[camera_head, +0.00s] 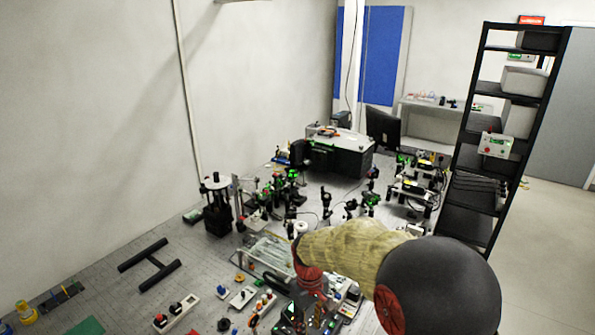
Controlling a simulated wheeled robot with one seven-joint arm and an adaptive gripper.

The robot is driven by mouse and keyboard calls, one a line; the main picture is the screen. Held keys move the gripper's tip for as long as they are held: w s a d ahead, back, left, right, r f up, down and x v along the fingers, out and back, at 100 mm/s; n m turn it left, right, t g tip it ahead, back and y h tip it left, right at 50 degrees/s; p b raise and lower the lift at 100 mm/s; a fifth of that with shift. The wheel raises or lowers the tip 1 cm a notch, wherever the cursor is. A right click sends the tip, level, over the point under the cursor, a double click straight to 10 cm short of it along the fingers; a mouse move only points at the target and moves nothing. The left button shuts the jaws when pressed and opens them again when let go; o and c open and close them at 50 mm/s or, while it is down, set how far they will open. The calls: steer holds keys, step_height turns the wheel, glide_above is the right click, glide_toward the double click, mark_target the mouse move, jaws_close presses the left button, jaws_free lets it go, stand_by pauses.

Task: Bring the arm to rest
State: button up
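My arm reaches in from the lower right, with a large dark round joint and a beige sleeved link running left over the bench (110,255). Its far end bends down at a red and dark part, low in the middle of the picture. The fingers of my gripper cannot be made out there among the dark bench equipment. I cannot see whether it is open or shut, or whether it holds anything. My arm hides part of the bench's right front.
Optical mounts (290,180) and a large black box (340,155) crowd the bench behind the arm. A black H-shaped frame (150,264) lies at left, with small parts along the front. A tall black shelf rack (467,185) stands at right. Open floor (545,255) lies beyond it.

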steer(key=s+d+r+m+t+b, duration=0.2)
steer(key=s+d+r+b, duration=0.1)
steer(key=s, duration=0.5)
steer(key=s+d+r+m+t+b, duration=0.2)
steer(key=s+d+r, duration=0.4)
steer(key=s+d, duration=0.1)
steer(key=s+d+r+m+t+b, duration=0.2)
steer(key=s+d+r+b, duration=0.1)
steer(key=s, duration=0.6)
steer(key=d+r, duration=0.1)
steer(key=d, duration=0.1)
steer(key=shift+s+d+r+m+b, duration=0.15)
steer(key=shift+s+d+m+b, duration=0.15)
steer(key=shift+m, duration=0.1)
steer(key=shift+c, duration=0.9)
jaws_close()
